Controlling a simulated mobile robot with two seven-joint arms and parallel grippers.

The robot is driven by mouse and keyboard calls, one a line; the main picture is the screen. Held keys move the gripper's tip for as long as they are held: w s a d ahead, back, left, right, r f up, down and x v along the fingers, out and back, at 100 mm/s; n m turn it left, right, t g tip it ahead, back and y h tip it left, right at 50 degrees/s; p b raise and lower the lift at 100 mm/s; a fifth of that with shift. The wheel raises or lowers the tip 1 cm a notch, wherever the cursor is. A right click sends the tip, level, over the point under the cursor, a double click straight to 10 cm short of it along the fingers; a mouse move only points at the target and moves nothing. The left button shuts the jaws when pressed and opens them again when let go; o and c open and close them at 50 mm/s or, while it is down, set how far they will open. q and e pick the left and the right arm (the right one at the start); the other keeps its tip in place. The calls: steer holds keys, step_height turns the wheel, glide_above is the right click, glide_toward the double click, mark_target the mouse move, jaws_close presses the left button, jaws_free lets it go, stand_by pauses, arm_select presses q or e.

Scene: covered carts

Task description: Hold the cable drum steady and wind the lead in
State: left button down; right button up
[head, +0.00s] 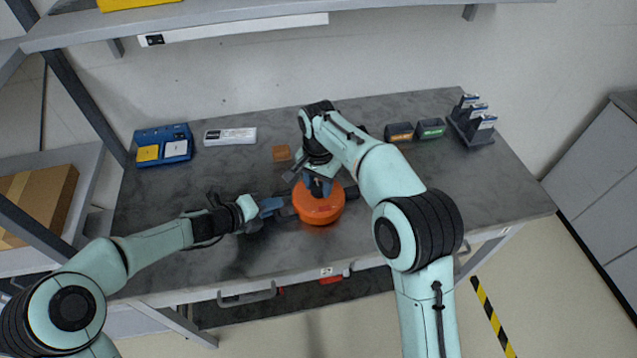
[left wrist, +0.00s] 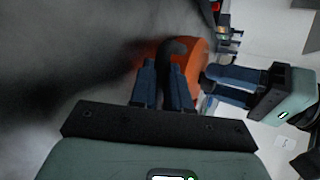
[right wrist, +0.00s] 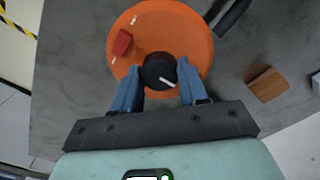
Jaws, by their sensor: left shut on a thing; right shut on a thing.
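The cable drum is a round orange disc (head: 320,208) near the front middle of the grey table. The right wrist view shows its orange face (right wrist: 190,30) with a red piece (right wrist: 122,43) and a dark central knob (right wrist: 159,70). My right gripper (head: 318,187) is above the drum, its blue fingers (right wrist: 157,90) shut on the knob. My left gripper (head: 278,205) comes from the left, its fingers (left wrist: 163,88) shut on a dark curved handle (left wrist: 178,48) beside the orange side. The lead cannot be made out.
A wooden block (head: 281,153) lies behind the drum. A blue tray (head: 178,133), a white box (head: 230,136), two small bins (head: 399,133) (head: 431,128) and a dark rack (head: 473,132) stand along the back. A shelf (head: 230,20) overhangs the back.

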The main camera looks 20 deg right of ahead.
mark_target(319, 187)
steer(key=shift+w+d, duration=0.1)
steer(key=o, duration=1.1)
steer(key=shift+c, duration=0.2)
steer(key=shift+r, duration=0.15)
step_height(319, 187, up, 12)
arm_select(q)
steer(key=c, duration=1)
jaws_free()
steer(key=shift+f, duration=0.1)
steer(key=shift+a+f, duration=0.1)
steer(key=shift+a, duration=0.05)
